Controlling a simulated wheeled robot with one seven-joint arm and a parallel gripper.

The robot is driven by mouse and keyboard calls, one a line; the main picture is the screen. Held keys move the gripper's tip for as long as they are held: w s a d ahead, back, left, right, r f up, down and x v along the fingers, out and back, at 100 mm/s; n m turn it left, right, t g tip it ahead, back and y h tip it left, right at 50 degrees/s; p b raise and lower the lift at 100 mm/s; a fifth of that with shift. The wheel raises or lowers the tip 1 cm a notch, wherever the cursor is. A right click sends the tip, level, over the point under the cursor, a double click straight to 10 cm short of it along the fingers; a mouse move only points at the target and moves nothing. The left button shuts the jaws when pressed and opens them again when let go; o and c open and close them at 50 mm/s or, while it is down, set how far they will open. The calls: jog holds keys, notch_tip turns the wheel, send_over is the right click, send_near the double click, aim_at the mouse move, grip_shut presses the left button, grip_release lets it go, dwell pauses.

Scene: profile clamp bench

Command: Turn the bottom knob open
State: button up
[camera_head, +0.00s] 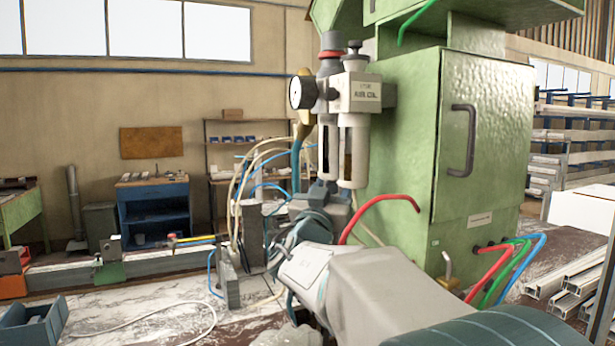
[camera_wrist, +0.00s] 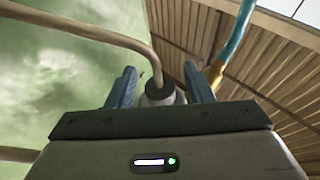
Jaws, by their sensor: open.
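A filter-regulator unit with two hanging bowls (camera_head: 355,155) is mounted on the left side of the green cabinet (camera_head: 485,140). My gripper (camera_head: 326,192) points up just below the bowls in the head view. In the wrist view, my gripper (camera_wrist: 161,82) has two blue fingers standing apart. A pale round part with a dark centre (camera_wrist: 160,92) shows between them, apparently the underside of a bowl or its bottom knob. Clear space shows between it and the fingers. Its lower part is hidden behind my gripper's body. I cannot tell whether the knob is turned.
A blue hose with a brass end (camera_wrist: 232,40) hangs beyond my right finger. A red hose (camera_head: 385,203) curves beside my arm. A pressure gauge (camera_head: 302,92) sits on the unit's left.

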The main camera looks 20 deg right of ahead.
jog(key=shift+w+d+r, duration=0.15)
jog(key=shift+w+d, duration=0.15)
jog(key=shift+w, duration=0.05)
jog(key=c, duration=1)
jog(key=shift+a, duration=0.15)
jog(key=shift+b, duration=0.4)
